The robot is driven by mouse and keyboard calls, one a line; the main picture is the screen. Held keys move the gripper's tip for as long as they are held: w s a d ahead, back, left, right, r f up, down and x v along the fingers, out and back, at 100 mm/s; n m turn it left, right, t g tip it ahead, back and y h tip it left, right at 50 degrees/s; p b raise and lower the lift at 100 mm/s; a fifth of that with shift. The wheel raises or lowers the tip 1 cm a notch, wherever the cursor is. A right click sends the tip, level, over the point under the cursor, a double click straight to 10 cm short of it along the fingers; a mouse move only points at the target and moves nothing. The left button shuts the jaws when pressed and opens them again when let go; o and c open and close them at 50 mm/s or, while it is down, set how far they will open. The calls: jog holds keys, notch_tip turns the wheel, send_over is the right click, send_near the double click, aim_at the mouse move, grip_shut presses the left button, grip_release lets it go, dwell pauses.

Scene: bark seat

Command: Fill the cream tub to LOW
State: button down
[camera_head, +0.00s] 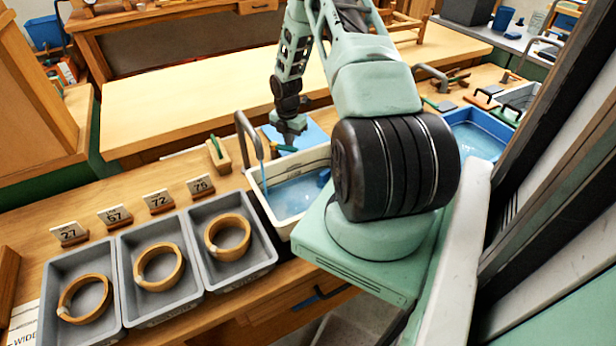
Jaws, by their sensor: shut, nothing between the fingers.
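The cream tub (280,226) stands on the wooden bench left of my arm's base, with blue-looking water (292,197) in it. A grey curved tap (243,125) reaches over its left end, and a thin stream (263,178) seems to fall from it. My gripper (289,138) is shut and empty above the tub's far side, close to a small teal lever (285,148); I cannot tell whether they touch. My arm hides the tub's right end. No LOW mark is readable.
Three grey trays (132,322) with wooden rings stand at the left, number cards (115,215) behind them. A wooden block with a green piece (217,158) is left of the tap. A blue tub (480,122) stands right of my arm. A long bench top (190,95) lies beyond, mostly clear.

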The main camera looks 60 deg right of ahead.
aim_at(286, 148)
jog(key=a, duration=0.1)
jog(key=s+a, duration=0.1)
jog(key=a, duration=0.1)
jog(key=shift+a+p, duration=0.3)
jog(key=shift+d+r, duration=0.2)
jog(key=shift+s+d+r+p, duration=0.1)
jog(key=shift+d+r+p, duration=0.15)
jog(key=shift+r+p, duration=0.6)
jog(key=shift+w+d+r+p, duration=0.1)
jog(key=shift+d+r+p, duration=0.2)
jog(key=shift+r+p, duration=0.55)
jog(key=shift+s+d+r+p, duration=0.1)
jog(key=shift+d+r+p, duration=0.15)
jog(key=shift+r+p, duration=0.6)
jog(key=shift+r+b, duration=0.25)
jog(key=shift+b, duration=0.05)
